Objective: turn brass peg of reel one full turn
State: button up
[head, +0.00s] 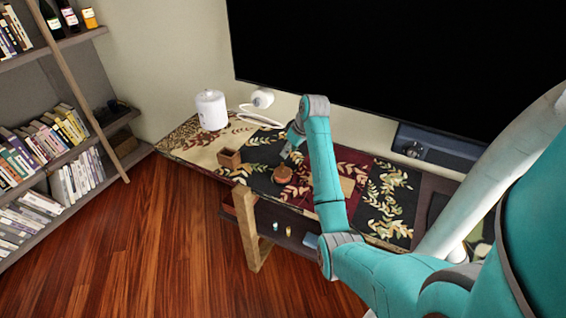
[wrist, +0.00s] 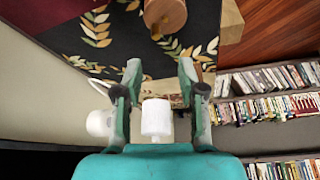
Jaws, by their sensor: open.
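The reel (head: 282,174) is a round wooden piece on the patterned cloth in the head view. It shows at the top edge of the wrist view (wrist: 166,12), partly cut off. A small golden bit (wrist: 156,36) at its lower side may be the brass peg; it is too small to be sure. My gripper (wrist: 160,72) is open, with nothing between its fingers, and apart from the reel. In the head view my gripper (head: 292,143) is behind and slightly right of the reel, partly hidden by my arm.
A white canister (head: 211,110) and a white lamp-like object (head: 262,98) stand further back. A large black screen (head: 400,60) is behind. A bookshelf (head: 50,150) is at the left, with open floor between.

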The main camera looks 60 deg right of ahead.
aim_at(282, 163)
jog(key=x, duration=1)
jog(key=shift+d, duration=0.3)
jog(key=shift+c, duration=0.2)
grip_shut()
